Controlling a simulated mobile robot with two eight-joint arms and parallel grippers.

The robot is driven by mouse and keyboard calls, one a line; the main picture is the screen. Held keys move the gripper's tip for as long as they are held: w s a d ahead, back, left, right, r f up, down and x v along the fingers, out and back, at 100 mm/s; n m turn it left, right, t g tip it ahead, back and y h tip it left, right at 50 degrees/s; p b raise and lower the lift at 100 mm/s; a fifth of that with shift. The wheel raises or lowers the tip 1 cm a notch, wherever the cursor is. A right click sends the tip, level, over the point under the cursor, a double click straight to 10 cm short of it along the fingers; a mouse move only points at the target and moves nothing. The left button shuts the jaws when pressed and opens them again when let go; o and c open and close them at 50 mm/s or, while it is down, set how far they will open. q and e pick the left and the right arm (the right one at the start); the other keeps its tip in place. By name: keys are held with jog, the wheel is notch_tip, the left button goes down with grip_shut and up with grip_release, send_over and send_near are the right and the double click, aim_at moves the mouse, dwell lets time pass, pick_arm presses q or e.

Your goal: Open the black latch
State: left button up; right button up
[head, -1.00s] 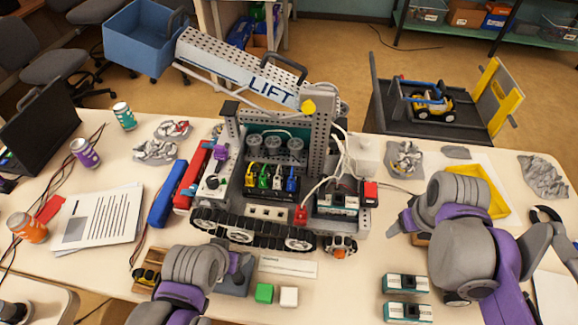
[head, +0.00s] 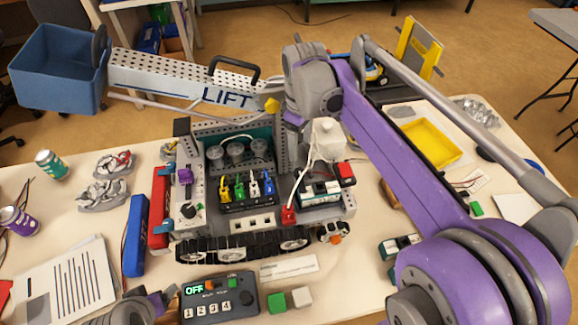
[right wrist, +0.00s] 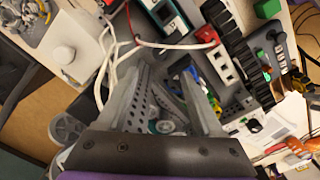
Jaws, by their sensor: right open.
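The grey perforated machine (head: 215,250) with tracks stands on the table in the head view, its arm marked LIFT (head: 165,75) pointing up left. I cannot surely tell which part is the black latch; a small black block (head: 182,127) tops its left post, and a black handle (head: 235,66) sits on the LIFT arm. My right gripper (head: 292,117) is by the top of the right mast, near a yellow knob (head: 272,104). In the right wrist view its fingers (right wrist: 168,95) are spread, with nothing held. My left gripper (head: 150,303) is at the bottom edge, partly cut off.
A control box reading OFF (head: 220,297) and green and white cubes (head: 277,303) lie in front of the machine. A white bottle (head: 327,140) and cables stand right of the mast. A blue bin (head: 58,68) hangs at the LIFT arm's end. A yellow tray (head: 430,143) lies right.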

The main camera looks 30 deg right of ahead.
aim_at(299, 171)
notch_tip(299, 171, down, 10)
jog(key=shift+f+b, duration=0.1)
jog(key=shift+b, duration=0.2)
grip_shut()
dwell(0.4)
